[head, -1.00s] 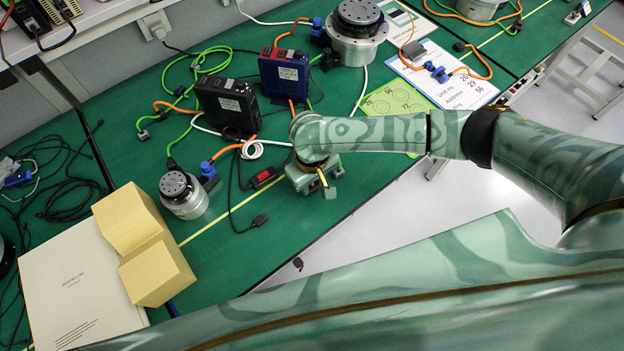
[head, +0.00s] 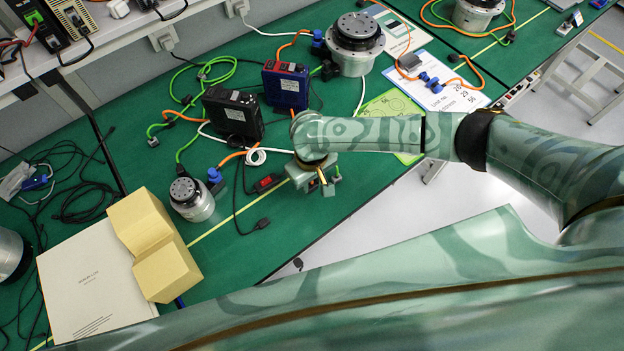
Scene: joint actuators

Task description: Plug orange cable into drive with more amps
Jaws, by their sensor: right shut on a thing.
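My right gripper (head: 320,183) points down at the table's front part, right of the red rocker switch (head: 268,183). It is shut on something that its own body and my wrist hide. The black drive (head: 233,115) and the blue-and-red drive (head: 285,84) stand upright behind it. Their amp labels are too small to read. An orange cable (head: 230,157) runs from the blue connector (head: 214,174) at the small round actuator (head: 192,200) toward the black drive. A short orange stretch (head: 291,112) shows below the blue-and-red drive; its lower course is hidden by my wrist.
A large round actuator (head: 355,45) stands behind the drives. Green and white cables loop around the black drive. Green table is bare between actuator and front edge.

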